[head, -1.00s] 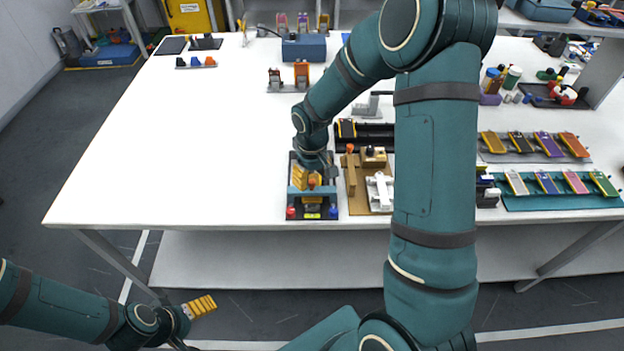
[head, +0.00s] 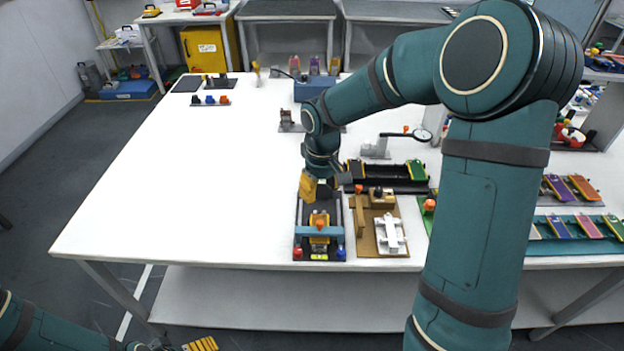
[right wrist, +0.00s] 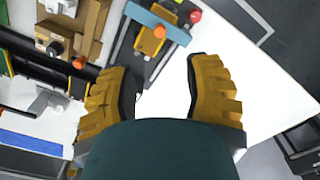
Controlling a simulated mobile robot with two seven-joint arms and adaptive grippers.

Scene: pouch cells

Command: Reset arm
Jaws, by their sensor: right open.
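My right gripper (head: 309,187) is open and empty. In the head view it hangs over the far end of a black fixture (head: 305,213) at the table's front edge. In the right wrist view its two yellow fingers (right wrist: 162,75) stand wide apart, with nothing between them. The fixture's blue crossbar (head: 303,231) lies across a yellow piece (head: 319,243) with an orange knob; the bar also shows in the wrist view (right wrist: 140,15). The fingers look clear of the fixture. My left gripper (head: 203,344) is low at the bottom edge, partly cut off; its opening cannot be made out.
A tan fixture (head: 362,240) with a white part stands right of the black one. A blue box (head: 312,90) stands farther back.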

